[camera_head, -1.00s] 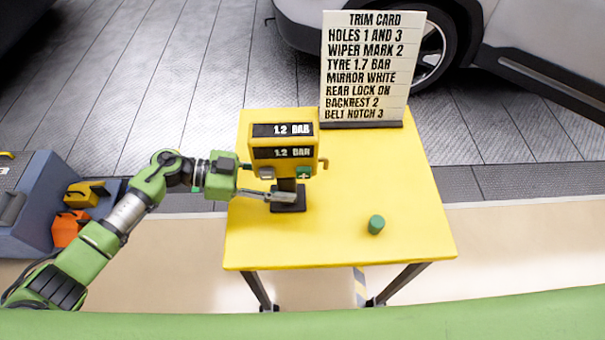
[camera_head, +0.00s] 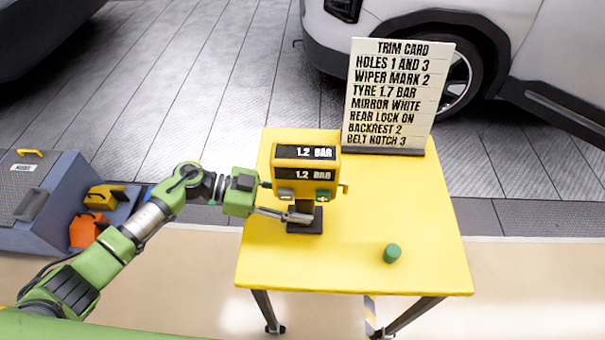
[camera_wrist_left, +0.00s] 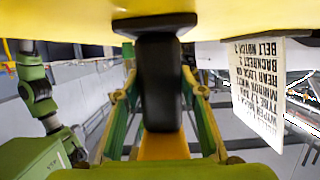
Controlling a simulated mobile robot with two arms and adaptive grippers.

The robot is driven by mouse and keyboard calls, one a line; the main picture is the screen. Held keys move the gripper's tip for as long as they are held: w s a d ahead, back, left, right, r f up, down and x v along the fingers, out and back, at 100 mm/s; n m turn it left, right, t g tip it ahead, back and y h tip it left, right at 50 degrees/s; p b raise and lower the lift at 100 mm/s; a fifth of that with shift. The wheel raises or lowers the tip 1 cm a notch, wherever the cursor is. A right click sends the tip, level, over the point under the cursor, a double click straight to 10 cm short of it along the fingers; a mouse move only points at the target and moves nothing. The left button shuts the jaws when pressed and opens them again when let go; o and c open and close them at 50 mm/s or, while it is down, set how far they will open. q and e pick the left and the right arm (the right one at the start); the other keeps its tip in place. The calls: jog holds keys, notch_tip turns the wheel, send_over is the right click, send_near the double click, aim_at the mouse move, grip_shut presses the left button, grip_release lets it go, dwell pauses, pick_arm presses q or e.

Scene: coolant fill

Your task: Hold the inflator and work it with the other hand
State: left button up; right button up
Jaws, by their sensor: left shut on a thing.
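The yellow inflator (camera_head: 305,165) stands upright on its black base at the left of the yellow table. Both of its displays read 1.2 BAR. A grey button (camera_head: 286,195) and a green button with a plus (camera_head: 322,196) sit low on its front. My left gripper (camera_head: 303,217) comes in from the left and is shut on the inflator's dark post, just above the base. The left wrist view, upside down, shows the post (camera_wrist_left: 160,85) between the two fingers. My right gripper is not seen in either view.
A trim card (camera_head: 398,95) stands at the table's back right and reads TYRE 1.7 BAR. A small green cylinder (camera_head: 392,253) is at the table's front right. The table's (camera_head: 410,200) right half is otherwise clear. A white car (camera_head: 400,25) stands behind.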

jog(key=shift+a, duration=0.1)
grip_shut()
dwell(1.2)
